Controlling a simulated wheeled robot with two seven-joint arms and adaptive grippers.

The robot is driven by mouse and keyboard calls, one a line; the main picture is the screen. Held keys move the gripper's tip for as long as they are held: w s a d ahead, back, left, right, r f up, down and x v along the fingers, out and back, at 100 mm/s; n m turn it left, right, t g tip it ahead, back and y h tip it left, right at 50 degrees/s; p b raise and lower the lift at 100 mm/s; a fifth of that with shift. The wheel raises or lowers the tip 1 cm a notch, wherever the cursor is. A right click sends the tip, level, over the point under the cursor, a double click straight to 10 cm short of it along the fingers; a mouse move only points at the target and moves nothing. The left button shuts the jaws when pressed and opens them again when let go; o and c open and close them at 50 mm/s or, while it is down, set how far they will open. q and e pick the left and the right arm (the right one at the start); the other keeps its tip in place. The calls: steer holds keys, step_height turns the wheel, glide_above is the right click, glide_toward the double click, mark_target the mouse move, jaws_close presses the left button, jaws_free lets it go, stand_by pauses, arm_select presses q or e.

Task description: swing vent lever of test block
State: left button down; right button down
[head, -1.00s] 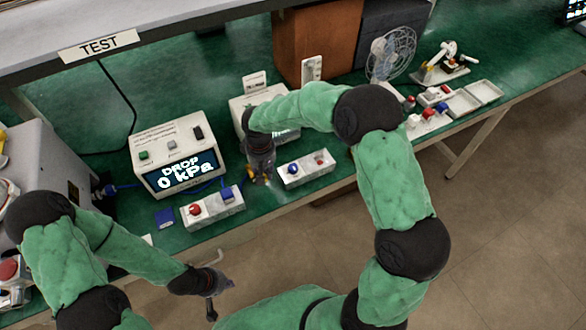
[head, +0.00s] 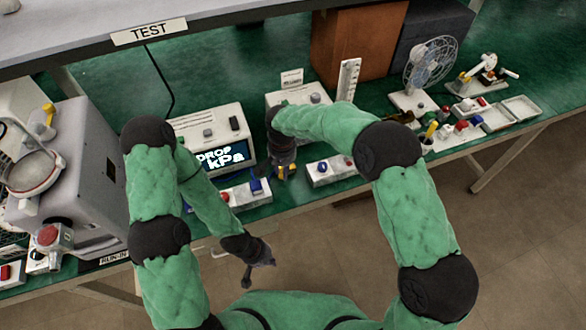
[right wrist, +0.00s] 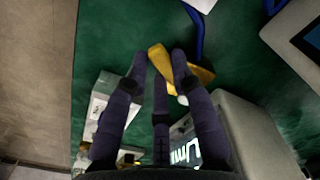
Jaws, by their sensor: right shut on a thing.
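My right gripper (head: 285,176) points down at the bench, just left of a white block with a blue and a red knob (head: 331,171). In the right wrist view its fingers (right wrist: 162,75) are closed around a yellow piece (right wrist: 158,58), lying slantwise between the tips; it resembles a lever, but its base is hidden. A second white block (head: 247,194) with a red knob and a blue part stands further left, partly behind my left arm. I cannot tell which is the test block. My left gripper (head: 259,270) hangs empty before the bench edge, fingers apart.
The DROP kPa gauge box (head: 213,138) stands behind the left block. A second white box (head: 298,101) stands behind my right gripper. A blue hose (right wrist: 195,30) runs near the yellow piece. A fan (head: 430,66) and trays (head: 521,109) are at the right.

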stand_by(0.4)
steer(key=c, duration=1)
jaws_free()
steer(key=shift+c, duration=0.2)
step_height(320, 180, up, 12)
